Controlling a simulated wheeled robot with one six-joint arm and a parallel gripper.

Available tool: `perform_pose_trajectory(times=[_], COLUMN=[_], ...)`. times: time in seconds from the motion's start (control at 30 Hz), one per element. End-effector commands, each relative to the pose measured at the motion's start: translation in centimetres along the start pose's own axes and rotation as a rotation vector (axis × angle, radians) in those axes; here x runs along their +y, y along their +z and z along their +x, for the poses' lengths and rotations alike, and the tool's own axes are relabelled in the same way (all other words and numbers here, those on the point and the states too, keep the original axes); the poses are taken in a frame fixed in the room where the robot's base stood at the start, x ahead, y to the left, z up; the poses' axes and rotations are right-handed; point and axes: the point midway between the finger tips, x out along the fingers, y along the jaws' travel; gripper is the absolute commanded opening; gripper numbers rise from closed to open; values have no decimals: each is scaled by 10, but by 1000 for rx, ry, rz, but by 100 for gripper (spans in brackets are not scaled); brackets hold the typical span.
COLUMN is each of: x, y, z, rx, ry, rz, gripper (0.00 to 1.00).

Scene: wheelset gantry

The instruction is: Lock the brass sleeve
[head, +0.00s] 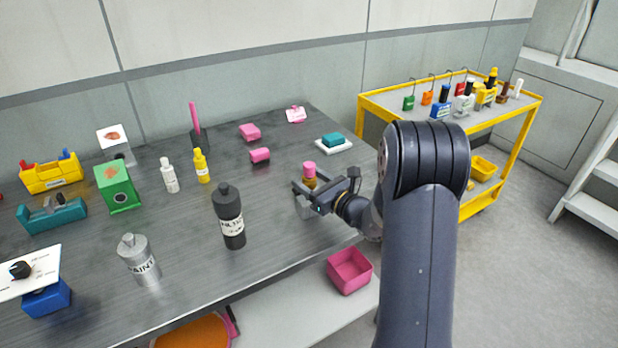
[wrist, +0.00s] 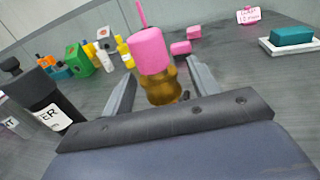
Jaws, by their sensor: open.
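The brass sleeve (wrist: 162,88) is a brown-gold ribbed piece with a pink cap (wrist: 150,50) on top. In the wrist view it stands between the two fingers of my gripper (wrist: 160,88), with gaps visible on both sides. In the head view the sleeve (head: 309,183) and its pink cap (head: 309,168) show at my gripper (head: 308,196), over the right part of the grey table. My gripper is open around the sleeve.
A teal block on a white tray (head: 334,146) and pink blocks (head: 260,155) lie behind. A yellow trolley (head: 450,123) with several items stands right. Table between is clear.

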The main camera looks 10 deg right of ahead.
Motion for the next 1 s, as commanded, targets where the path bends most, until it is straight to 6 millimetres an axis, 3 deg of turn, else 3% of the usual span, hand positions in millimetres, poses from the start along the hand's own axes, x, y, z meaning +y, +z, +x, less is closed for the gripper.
perform_pose_trajectory(times=[0.37,1.0], x=[0,0], y=[0,0], z=[6,6], rx=[1,1], ry=[-1,0], rz=[0,0], gripper=[57,5])
